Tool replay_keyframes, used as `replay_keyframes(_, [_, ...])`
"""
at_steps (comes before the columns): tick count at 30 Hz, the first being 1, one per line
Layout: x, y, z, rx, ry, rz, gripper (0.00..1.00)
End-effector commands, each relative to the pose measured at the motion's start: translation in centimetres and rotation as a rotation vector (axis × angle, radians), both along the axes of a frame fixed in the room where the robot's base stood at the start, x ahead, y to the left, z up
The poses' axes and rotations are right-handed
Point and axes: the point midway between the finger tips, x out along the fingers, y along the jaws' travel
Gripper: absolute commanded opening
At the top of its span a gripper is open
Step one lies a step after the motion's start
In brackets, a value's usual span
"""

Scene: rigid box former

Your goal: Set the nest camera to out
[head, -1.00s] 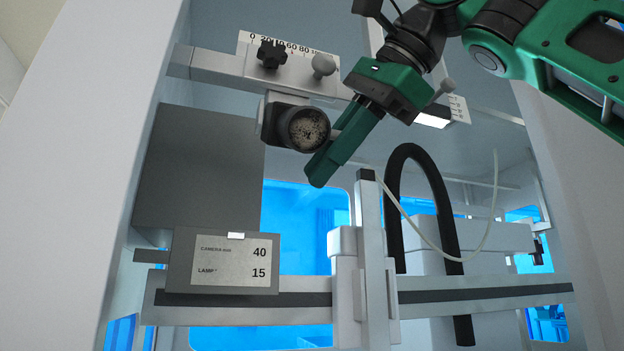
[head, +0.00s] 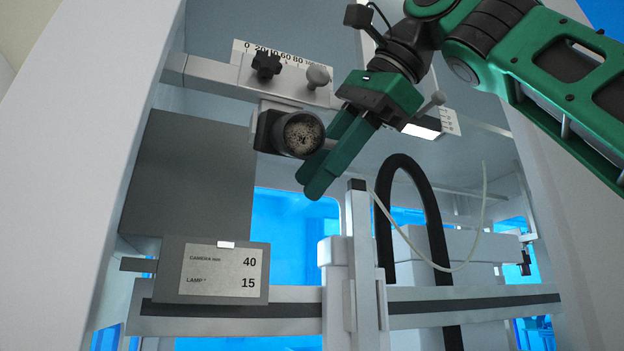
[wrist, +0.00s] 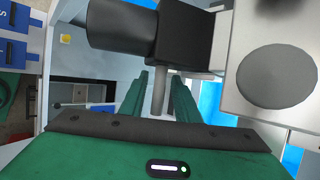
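The nest camera (head: 300,134) is a dark block with a round, speckled lens facing out. It hangs from a carriage with a black star knob (head: 266,65) and a grey round knob (head: 318,76) on the scaled rail. In the wrist view the camera (wrist: 125,28) is at the top, with a short grey pin (wrist: 158,95) sticking out of it. My gripper (head: 312,180) is at the camera's right side. In the wrist view my gripper's two green fingers (wrist: 158,98) stand apart, one on each side of the pin. Contact with the pin cannot be told.
The scale (head: 285,52) reads 0, 20, 40, 60, 80 and on. A card (head: 220,270) shows CAMERA mm 40 and LAMP ° 15. A grey box (head: 190,175) stands left. A white upright post (head: 360,260), a black hose (head: 437,220) and a lamp bar (head: 420,131) are near my arm.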

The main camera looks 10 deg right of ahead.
Motion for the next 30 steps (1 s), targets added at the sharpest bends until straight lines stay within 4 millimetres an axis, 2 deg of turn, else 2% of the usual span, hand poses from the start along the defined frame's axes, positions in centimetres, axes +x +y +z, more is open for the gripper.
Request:
replay_keyframes(8, [-0.2,-0.3,0.3,-0.001,0.001,0.000,0.29])
replay_keyframes(18, [-1.5,-2.0,2.4,-0.002,0.000,-0.004,0.29])
replay_keyframes(30, [-2.8,-3.4,3.4,0.002,-0.001,-0.002,0.29])
